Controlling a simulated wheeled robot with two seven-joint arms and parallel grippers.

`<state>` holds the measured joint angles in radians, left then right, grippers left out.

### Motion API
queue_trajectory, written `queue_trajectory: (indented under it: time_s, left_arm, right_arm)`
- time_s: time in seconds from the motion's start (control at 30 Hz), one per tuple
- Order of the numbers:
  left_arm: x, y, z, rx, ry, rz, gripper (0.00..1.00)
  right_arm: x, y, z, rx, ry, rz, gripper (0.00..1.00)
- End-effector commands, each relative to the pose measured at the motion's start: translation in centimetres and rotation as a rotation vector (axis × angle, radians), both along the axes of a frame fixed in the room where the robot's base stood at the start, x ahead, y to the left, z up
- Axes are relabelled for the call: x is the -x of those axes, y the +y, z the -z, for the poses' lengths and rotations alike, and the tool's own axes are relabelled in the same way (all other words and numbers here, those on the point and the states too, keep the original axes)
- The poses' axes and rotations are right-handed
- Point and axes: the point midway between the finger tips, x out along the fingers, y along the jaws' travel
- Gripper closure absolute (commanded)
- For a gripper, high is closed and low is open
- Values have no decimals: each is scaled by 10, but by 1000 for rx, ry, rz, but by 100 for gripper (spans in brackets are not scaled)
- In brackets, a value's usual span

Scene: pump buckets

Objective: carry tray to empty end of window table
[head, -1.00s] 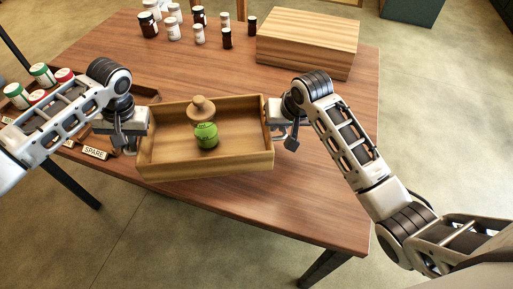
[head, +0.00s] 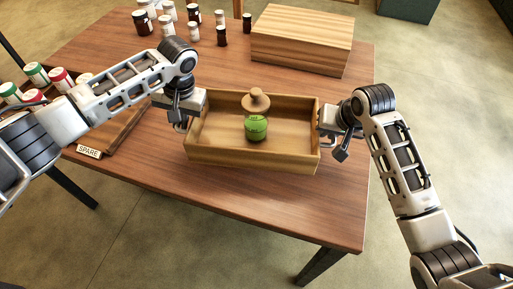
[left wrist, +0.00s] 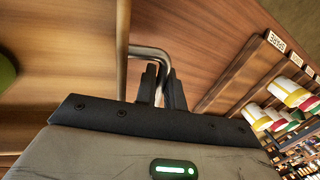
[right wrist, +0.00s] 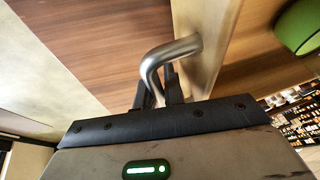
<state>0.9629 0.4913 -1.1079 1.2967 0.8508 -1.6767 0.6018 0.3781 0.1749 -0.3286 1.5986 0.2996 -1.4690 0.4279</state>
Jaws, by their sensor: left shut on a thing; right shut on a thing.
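The wooden tray (head: 225,155) is in the middle of the head view, over the wooden table (head: 270,215). It holds a green ball-like item (head: 256,128) and a wooden knobbed piece (head: 256,100). My left gripper (head: 187,108) is at the tray's left end, shut on a bent metal handle (left wrist: 150,55) in the left wrist view. My right gripper (head: 335,130) is at the right end, shut on the other metal handle (right wrist: 165,58) in the right wrist view. I cannot tell the gap between tray and table.
A wooden box (head: 300,42) stands at the table's back right. Several jars and bottles (head: 168,28) stand at the back left. A rack with lidded jars (head: 60,78) and a SPARE label (head: 88,152) is at the left. The table's right front part is bare.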

Motion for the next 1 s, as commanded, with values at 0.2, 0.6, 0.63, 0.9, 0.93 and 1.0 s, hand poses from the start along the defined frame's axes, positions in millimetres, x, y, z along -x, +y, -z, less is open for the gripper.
queue_trajectory:
  time_s: [0.2,0.6,0.63,0.9,0.93,1.0]
  left_arm:
    - [-1,-1,3,2,-3,2,100]
    - [-1,-1,27,2,-3,2,100]
    - [-1,-1,29,2,-3,2,100]
    - [-1,-1,48,2,-4,2,100]
    - [-1,-1,50,2,-4,2,100]
    - [0,-1,47,2,-2,1,76]
  right_arm:
    - [-1,1,3,-2,-4,-1,100]
    - [-1,1,27,-2,-4,-1,100]
    - [-1,1,29,-2,-4,-1,100]
    - [-1,1,47,-2,-4,-1,100]
    - [-1,1,49,-2,-4,-1,100]
    - [0,1,47,-1,0,-1,76]
